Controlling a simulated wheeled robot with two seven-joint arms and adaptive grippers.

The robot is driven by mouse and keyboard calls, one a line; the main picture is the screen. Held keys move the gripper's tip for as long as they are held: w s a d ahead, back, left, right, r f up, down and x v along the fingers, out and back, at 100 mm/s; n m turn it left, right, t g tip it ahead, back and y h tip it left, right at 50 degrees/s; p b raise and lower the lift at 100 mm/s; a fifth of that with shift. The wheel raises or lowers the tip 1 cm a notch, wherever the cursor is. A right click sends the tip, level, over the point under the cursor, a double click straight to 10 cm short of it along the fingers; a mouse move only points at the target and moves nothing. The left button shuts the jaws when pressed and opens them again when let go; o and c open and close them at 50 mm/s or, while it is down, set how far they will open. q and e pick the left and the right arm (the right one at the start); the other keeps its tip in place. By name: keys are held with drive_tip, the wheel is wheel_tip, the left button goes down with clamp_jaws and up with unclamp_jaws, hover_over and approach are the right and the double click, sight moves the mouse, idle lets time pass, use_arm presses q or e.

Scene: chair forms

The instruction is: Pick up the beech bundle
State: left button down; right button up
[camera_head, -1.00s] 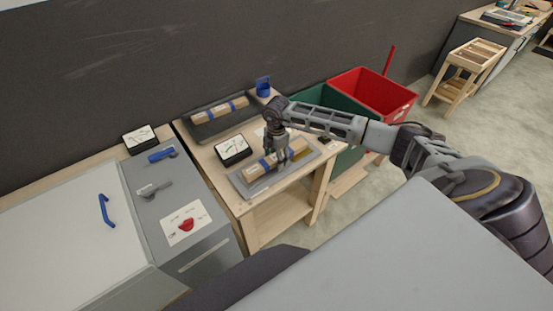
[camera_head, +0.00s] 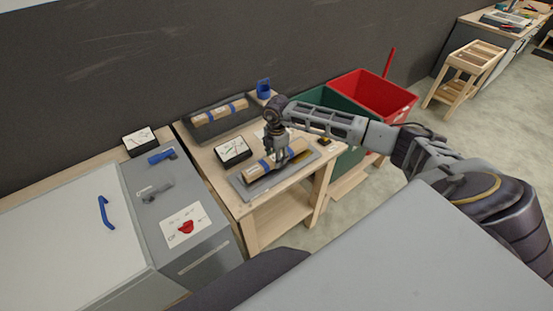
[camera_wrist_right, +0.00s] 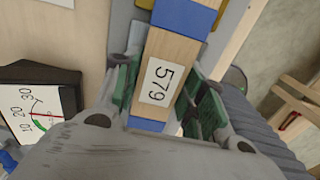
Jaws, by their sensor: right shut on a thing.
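The beech bundle (camera_head: 254,171) is a pale wooden block shape with blue bands, over a grey tray (camera_head: 252,194) at the front of the wooden bench. My right gripper (camera_head: 276,157) comes down from above and is shut on its middle. In the right wrist view the bundle (camera_wrist_right: 170,50) runs between the fingers of my right gripper (camera_wrist_right: 163,98), with a white label reading 579. The bundle looks slightly raised from the tray; the gap is hard to judge. A second, similar banded bundle (camera_head: 220,112) lies on a dark tray at the back. My left gripper is not in view.
A dial gauge (camera_head: 232,150) stands left of the held bundle; it also shows in the wrist view (camera_wrist_right: 40,105). A green bin (camera_head: 345,108) and a red bin (camera_head: 375,92) stand right of the bench. A grey cabinet (camera_head: 205,245) adjoins on the left.

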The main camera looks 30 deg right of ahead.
wheel_tip(320, 180, up, 9)
drive_tip(key=shift+r+b, duration=0.15)
drive_tip(key=shift+b, duration=0.7)
idle(0.3)
